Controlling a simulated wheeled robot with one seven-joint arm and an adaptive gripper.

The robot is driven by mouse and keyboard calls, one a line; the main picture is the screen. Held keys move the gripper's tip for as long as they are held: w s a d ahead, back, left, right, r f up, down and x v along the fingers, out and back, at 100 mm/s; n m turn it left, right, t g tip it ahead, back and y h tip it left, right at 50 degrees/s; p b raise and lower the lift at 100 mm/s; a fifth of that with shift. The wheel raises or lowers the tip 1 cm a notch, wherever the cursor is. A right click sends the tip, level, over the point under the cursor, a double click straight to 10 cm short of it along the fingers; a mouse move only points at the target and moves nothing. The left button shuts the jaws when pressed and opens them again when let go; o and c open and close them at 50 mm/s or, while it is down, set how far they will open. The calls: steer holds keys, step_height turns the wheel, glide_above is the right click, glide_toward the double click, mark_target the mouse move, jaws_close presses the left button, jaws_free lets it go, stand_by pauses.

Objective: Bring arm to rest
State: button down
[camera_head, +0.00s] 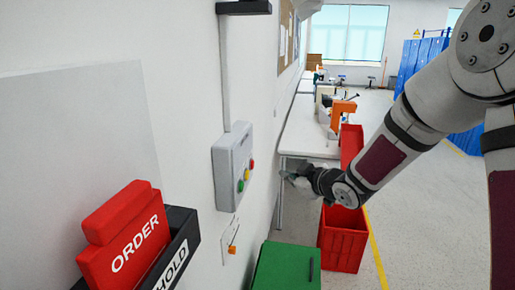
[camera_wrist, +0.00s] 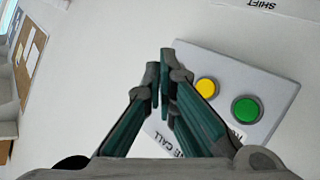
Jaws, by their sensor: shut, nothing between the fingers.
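My gripper (camera_head: 290,177) is at the end of my arm, to the right of the wall-mounted grey control box (camera_head: 230,150) in the head view. In the wrist view the two fingers of my gripper (camera_wrist: 161,85) are closed together with nothing between them. The control box (camera_wrist: 270,75) is behind and to the right of the fingers there, with a yellow button (camera_wrist: 206,88) and a green button (camera_wrist: 246,109). The fingers hide part of the box and of the label below it. I cannot tell any contact with the box.
An orange switch (camera_head: 232,250) is on a wall plate below the box. A red ORDER card (camera_head: 125,240) sits in a black holder (camera_head: 180,240) at left. A green bin (camera_head: 285,268) and red crate (camera_head: 342,240) stand below. A white workbench (camera_head: 305,135) is behind; open floor lies right.

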steer(key=s+d+r+m+g+h, duration=0.2)
steer(key=s+d+r+m+h, duration=0.45)
steer(key=s+d+r, duration=0.6)
steer(key=s+a+f+m+g, duration=0.1)
steer(key=s+m+g, duration=0.3)
steer(key=s, duration=2.2)
steer(key=shift+s+a+f+m, duration=0.15)
steer(key=shift+s+f+m, duration=0.1)
steer(key=shift+f+m, duration=0.3)
